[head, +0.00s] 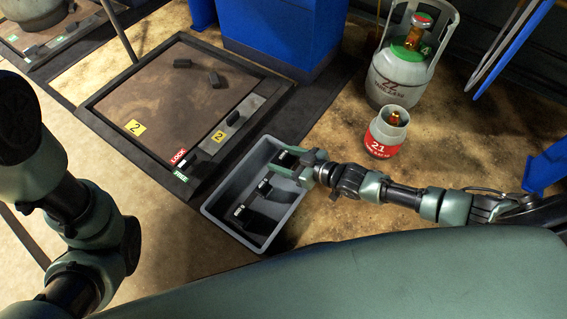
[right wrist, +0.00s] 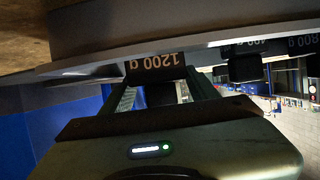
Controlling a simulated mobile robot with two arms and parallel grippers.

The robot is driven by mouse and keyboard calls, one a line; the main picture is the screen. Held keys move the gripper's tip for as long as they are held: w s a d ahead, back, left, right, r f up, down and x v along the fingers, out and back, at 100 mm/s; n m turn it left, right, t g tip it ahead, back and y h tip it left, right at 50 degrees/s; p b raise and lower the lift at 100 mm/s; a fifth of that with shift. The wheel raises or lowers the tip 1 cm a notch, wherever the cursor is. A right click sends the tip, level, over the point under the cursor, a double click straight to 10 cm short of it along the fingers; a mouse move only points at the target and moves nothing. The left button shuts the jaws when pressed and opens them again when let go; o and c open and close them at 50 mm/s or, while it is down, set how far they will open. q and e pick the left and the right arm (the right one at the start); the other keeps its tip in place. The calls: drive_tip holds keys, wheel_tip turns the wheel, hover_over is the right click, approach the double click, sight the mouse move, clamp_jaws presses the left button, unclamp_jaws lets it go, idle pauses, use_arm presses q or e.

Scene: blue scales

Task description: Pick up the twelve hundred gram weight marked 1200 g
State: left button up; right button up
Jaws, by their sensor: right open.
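The black weight marked 1200 g (right wrist: 155,65) shows upside down in the right wrist view, between and just beyond the fingertips of my open right gripper (right wrist: 163,92). I cannot tell whether the fingers touch it. In the head view the right gripper (head: 293,166) reaches over the far right end of the grey tray (head: 213,212), at the dark weight (head: 286,158) there. My left arm shows at the left, but its gripper does not.
Two other dark weights lie in the tray, one in the middle (head: 265,187) and one nearer (head: 240,211). A floor scale (head: 150,95) with small black pieces lies left of it. A red-and-white gas cylinder (head: 385,135) and a larger grey one (head: 405,75) stand behind my right arm.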

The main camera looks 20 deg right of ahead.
clamp_jaws()
drive_tip(key=shift+w+r, duration=0.1)
drive_tip(key=shift+r, duration=0.1)
drive_tip(key=shift+r, duration=0.15)
